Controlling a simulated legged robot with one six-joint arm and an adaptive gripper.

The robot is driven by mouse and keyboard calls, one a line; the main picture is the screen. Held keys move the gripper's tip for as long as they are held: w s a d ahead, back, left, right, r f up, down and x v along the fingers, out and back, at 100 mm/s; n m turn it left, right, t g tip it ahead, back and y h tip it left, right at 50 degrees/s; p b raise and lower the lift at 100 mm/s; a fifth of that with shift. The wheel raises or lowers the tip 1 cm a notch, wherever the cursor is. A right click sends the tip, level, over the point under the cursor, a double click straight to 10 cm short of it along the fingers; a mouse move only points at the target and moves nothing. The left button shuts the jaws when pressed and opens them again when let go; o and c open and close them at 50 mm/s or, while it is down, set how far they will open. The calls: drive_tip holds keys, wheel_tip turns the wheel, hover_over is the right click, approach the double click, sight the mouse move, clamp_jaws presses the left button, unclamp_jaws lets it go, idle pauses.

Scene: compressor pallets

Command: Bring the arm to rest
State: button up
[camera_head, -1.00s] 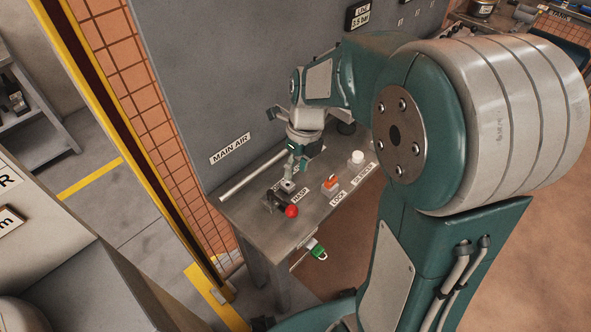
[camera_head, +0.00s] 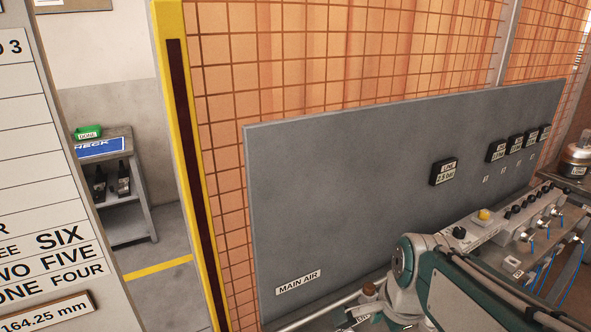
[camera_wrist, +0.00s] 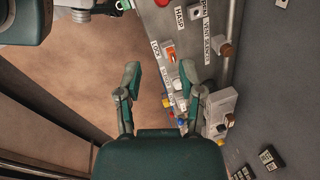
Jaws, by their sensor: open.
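My gripper (camera_wrist: 160,75) shows in the wrist view with its two fingers spread apart and nothing between them. Beyond it are the bench edge and its labelled controls. My teal and grey arm (camera_head: 440,285) is at the lower right of the head view, low in front of the grey panel. My gripper cannot be made out in the head view.
The grey panel (camera_head: 340,190) carries a MAIN AIR label (camera_head: 298,283) and a LINE gauge (camera_head: 443,171). In the wrist view, an orange switch (camera_wrist: 169,54) sits by the LOCK label. A shelf (camera_head: 128,200) stands at left. Brown floor (camera_wrist: 100,60) is open beside the bench.

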drive_tip(key=s+r+n+t, duration=0.3)
drive_tip(key=s+n, duration=0.4)
drive_tip(key=n, duration=0.7)
drive_tip(key=shift+s+d+r+n+h, duration=0.15)
drive_tip(key=shift+d+r+n+h, duration=0.15)
drive_tip(key=shift+d+h, duration=0.1)
